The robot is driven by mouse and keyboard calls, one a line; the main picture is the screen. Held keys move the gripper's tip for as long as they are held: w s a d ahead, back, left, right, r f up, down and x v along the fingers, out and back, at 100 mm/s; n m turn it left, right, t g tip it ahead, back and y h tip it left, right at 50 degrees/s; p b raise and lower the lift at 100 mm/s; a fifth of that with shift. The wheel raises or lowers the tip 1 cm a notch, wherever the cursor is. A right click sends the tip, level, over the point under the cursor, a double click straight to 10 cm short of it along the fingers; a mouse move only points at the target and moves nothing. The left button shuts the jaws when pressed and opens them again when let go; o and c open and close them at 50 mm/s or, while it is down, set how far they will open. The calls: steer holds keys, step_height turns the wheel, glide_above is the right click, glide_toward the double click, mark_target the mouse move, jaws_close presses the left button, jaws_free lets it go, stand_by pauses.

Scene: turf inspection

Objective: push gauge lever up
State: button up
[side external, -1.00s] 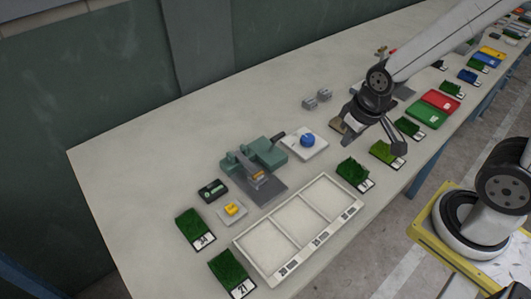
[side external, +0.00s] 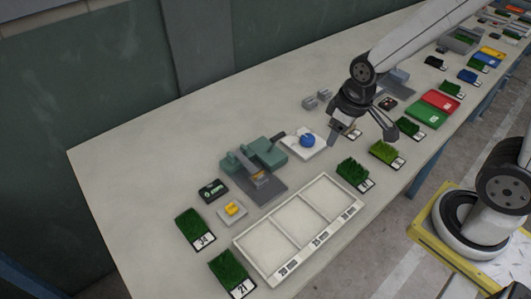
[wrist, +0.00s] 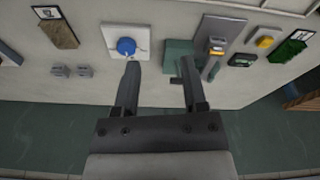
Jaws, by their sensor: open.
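The gauge is a teal green block (side external: 266,153) with a grey base plate (side external: 266,190) on the bench. Its dark lever (side external: 279,138) sticks out toward the blue knob. In the wrist view the teal block (wrist: 178,52) lies beyond my right finger, and the short dark lever end (wrist: 175,80) shows beside that fingertip. My gripper (side external: 361,123) is open and empty, above the bench to the right of the gauge. In the wrist view my gripper (wrist: 158,65) has its fingers well apart. I cannot tell whether the finger touches the lever.
A white plate with a blue knob (side external: 307,140) sits between gauge and gripper. A white divided tray (side external: 272,222) lies in front of the gauge. Grey blocks (side external: 318,99) stand behind. Turf samples (side external: 354,172) line the front edge. The bench's left back area is clear.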

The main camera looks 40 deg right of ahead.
steer(key=w+a+n+g, duration=0.1)
steer(key=w+a+n, duration=0.2)
steer(key=w+n, duration=0.45)
steer(key=n+g, duration=0.2)
steer(key=n, duration=0.5)
glide_above(272, 138)
steer(key=shift+s+d+f, duration=0.1)
steer(key=shift+s+d, duration=0.15)
steer(key=shift+d, duration=0.15)
steer(key=shift+w+a+n, duration=0.35)
steer(key=shift+w+n, duration=0.1)
steer(key=shift+n, duration=0.1)
steer(key=shift+f, duration=0.2)
steer(key=shift+s+f, duration=0.15)
steer(key=shift+f, duration=1.75)
steer(key=shift+s+f, duration=0.1)
steer(key=shift+f, duration=1.75)
jaws_close()
